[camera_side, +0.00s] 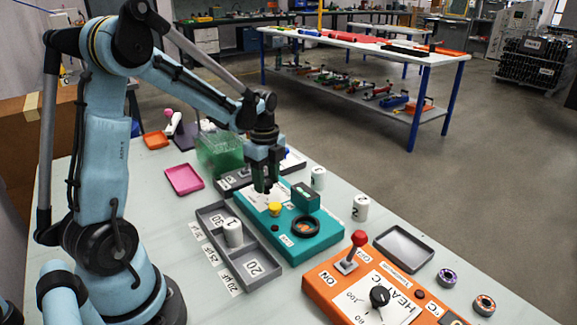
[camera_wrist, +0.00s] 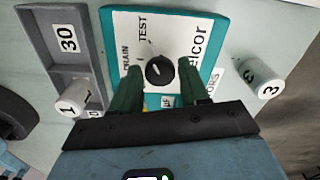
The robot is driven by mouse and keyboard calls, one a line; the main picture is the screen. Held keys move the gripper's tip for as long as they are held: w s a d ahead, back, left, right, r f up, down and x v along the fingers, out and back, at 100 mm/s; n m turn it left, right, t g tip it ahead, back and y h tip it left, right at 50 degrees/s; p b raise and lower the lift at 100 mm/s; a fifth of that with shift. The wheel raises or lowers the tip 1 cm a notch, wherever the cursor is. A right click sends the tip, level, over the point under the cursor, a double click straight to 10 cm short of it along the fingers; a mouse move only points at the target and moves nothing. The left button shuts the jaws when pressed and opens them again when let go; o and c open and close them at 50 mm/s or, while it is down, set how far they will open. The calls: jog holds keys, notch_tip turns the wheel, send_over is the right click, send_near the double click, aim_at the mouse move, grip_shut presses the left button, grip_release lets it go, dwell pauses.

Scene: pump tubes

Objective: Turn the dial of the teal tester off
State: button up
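The teal tester (camera_side: 318,243) lies flat on the table, with a yellow knob, a black ring and a teal block on top. In the wrist view its white panel (camera_wrist: 187,40) carries the words DRAIN and TEST around a round black dial (camera_wrist: 159,71). I cannot tell which mark the dial points at. My gripper (camera_side: 264,187) points down over the far end of the tester and hides the dial in the side view. In the wrist view my gripper (camera_wrist: 161,75) is open, its green fingers on either side of the dial, with gaps visible.
A grey slotted tray (camera_side: 262,258) holding a white cylinder (camera_side: 232,232) sits close beside the tester. Other white cylinders (camera_side: 360,207) stand on the opposite side. An orange heater box (camera_side: 322,287) with a red-topped lever (camera_side: 358,240) is nearer the camera.

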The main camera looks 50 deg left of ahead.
jog(key=c, duration=0.7)
jog(key=shift+n, duration=0.3)
jog(key=n, duration=0.4)
jog(key=shift+n, duration=0.3)
jog(key=n, duration=1.1)
jog(key=shift+n, duration=0.4)
jog(key=n, duration=0.3)
jog(key=shift+n, duration=1.9)
